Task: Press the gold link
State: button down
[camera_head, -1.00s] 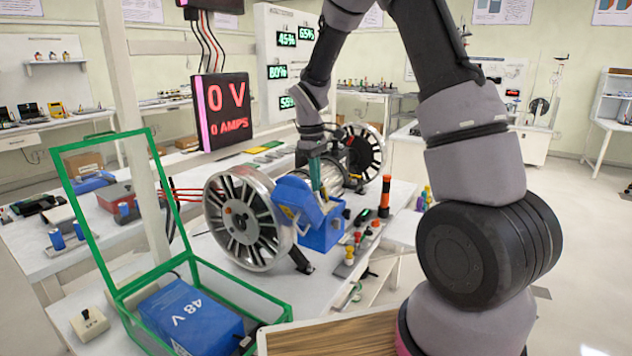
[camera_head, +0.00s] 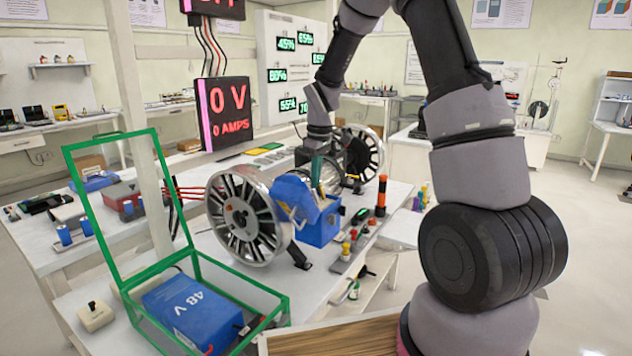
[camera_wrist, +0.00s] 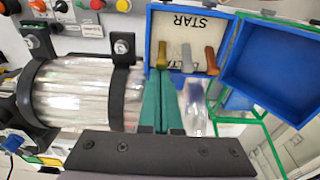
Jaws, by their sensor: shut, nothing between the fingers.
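My gripper (camera_wrist: 161,78) has teal fingers pressed together, with nothing between them. In the wrist view its tips are at the near end of the gold link (camera_wrist: 162,54); I cannot tell whether they touch. The gold link is the left one of three bars in an open blue box (camera_wrist: 231,26) marked STAR. A silver link (camera_wrist: 187,58) is in the middle and a copper link (camera_wrist: 211,61) on the right. In the head view the gripper (camera_head: 317,172) reaches down into the blue box (camera_head: 320,231), and the links are hidden there.
A motor body with silver windings (camera_wrist: 85,92) lies left of the fingers, and a large spoked wheel (camera_head: 248,218) stands beside the box. A green-framed case (camera_head: 262,304) holds a blue 48 V battery (camera_head: 192,310). A panel (camera_head: 224,112) reads 0 V, 0 AMPS.

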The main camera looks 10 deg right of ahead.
aim_at(321, 185)
jog(key=shift+s+d+r+t+y, duration=0.3)
jog(key=shift+s+d+t+y, duration=0.3)
jog(key=shift+t+y, duration=0.25)
jog(key=shift+s+d, duration=0.5)
jog(key=shift+s, duration=0.05)
jog(key=shift+r, duration=0.85)
